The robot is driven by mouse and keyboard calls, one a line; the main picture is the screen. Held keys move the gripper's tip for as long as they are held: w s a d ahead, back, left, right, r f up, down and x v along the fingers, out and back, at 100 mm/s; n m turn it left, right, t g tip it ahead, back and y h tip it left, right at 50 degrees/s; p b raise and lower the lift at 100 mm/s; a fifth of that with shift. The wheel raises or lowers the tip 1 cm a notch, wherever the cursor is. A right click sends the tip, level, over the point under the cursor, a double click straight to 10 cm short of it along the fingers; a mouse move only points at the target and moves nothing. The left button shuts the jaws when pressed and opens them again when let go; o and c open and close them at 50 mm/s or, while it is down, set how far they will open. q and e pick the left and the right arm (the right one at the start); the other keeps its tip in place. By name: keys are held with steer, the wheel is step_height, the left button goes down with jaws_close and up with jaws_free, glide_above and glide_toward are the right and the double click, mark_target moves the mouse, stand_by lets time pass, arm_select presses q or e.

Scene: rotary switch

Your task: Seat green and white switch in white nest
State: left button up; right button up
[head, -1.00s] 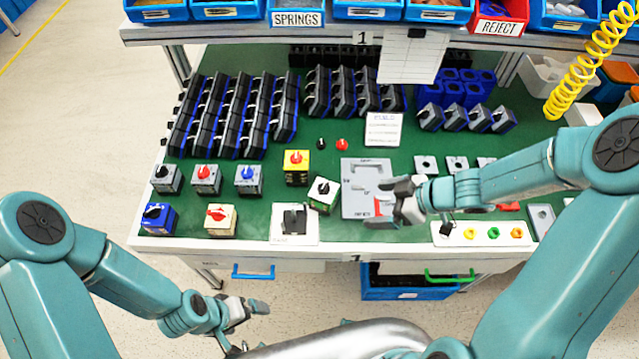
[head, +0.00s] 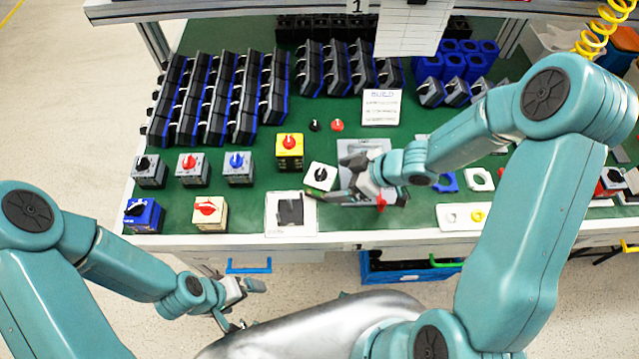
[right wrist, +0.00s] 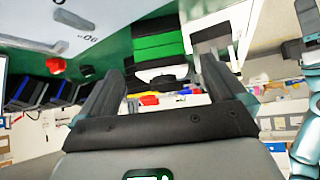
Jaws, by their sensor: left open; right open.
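The green and white switch (head: 319,178) stands upright on the green bench top, with a white face and a black knob. The white nest (head: 272,221) is a white square plate with a dark square middle, near the bench's front edge, just left of and in front of the switch. My right gripper (head: 352,177) is open just right of the switch. In the right wrist view the switch (right wrist: 158,47) shows as green and white bands beyond and between the open fingers (right wrist: 162,72), apart from them. My left gripper (head: 245,303) is open and empty, in front of the bench.
A yellow switch (head: 289,150) with a red knob stands behind the switch. A cream one (head: 209,213) is left of the nest. A grey plate (head: 362,150) lies under my right gripper. Rows of black switches (head: 215,100) fill the back left.

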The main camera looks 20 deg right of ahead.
mark_target(332, 180)
steer(key=shift+a+f, duration=0.3)
steer(key=shift+a, duration=0.15)
steer(key=x, duration=0.2)
steer(key=b+x, duration=0.1)
steer(key=x, duration=0.1)
steer(key=shift+w+a+f, duration=0.1)
steer(key=shift+w+a, duration=0.15)
steer(key=shift+w, duration=0.25)
steer(key=shift+s+d, duration=0.15)
steer(key=shift+s, duration=0.1)
steer(key=shift+w, duration=0.2)
steer(key=c, duration=1.2)
steer(key=shift+s, duration=0.15)
